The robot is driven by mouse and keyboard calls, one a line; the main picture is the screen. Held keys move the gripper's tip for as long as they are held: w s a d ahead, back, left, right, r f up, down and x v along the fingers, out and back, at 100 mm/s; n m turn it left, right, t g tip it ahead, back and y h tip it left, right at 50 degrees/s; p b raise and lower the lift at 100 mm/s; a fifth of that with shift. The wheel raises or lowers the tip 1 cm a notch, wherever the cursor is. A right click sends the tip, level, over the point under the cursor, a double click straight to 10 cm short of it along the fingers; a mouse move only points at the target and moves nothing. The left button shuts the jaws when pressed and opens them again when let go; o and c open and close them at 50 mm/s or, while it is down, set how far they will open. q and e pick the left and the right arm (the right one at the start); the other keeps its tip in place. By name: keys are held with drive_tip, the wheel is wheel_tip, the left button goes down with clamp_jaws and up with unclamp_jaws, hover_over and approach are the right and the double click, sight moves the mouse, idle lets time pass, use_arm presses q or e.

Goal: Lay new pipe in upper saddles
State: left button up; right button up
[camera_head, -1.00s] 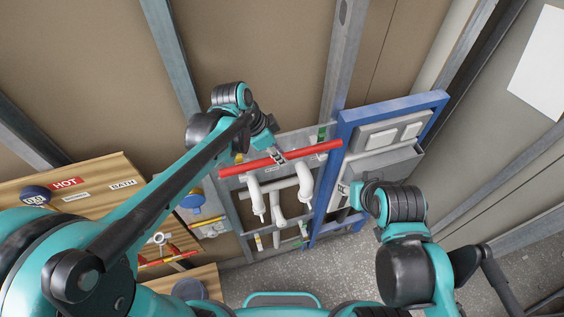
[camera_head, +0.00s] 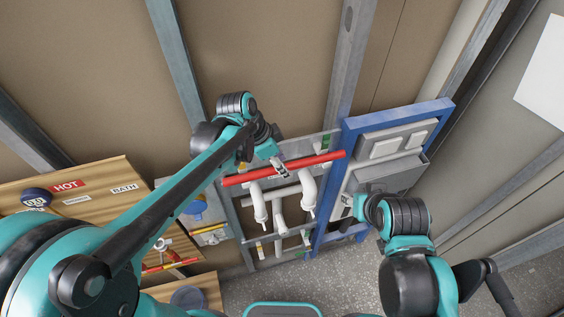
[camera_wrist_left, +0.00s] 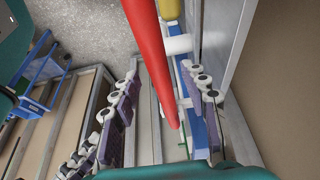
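The long red pipe (camera_head: 315,161) runs across the upper part of the grey wall frame (camera_head: 234,222), tilted slightly up to the right in the head view. My left gripper (camera_head: 281,170) is at the middle of this pipe. In the left wrist view its two fingers (camera_wrist_left: 160,112) stand wide apart, and the red pipe (camera_wrist_left: 150,55) passes between them with gaps on both sides. The saddles behind the pipe are too small or hidden to tell whether it is seated. My right gripper (camera_head: 347,204) is beside the blue frame; its fingers are too small to read.
White bent drain pipes (camera_head: 259,203) hang just below the red pipe. A blue frame (camera_head: 345,140) with grey boxes stands to the right. A wooden board (camera_head: 95,180) with HOT and BATH labels is at left. Grey floor (camera_head: 290,285) shows below.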

use_arm(q)
drive_tip(key=v, duration=1.2)
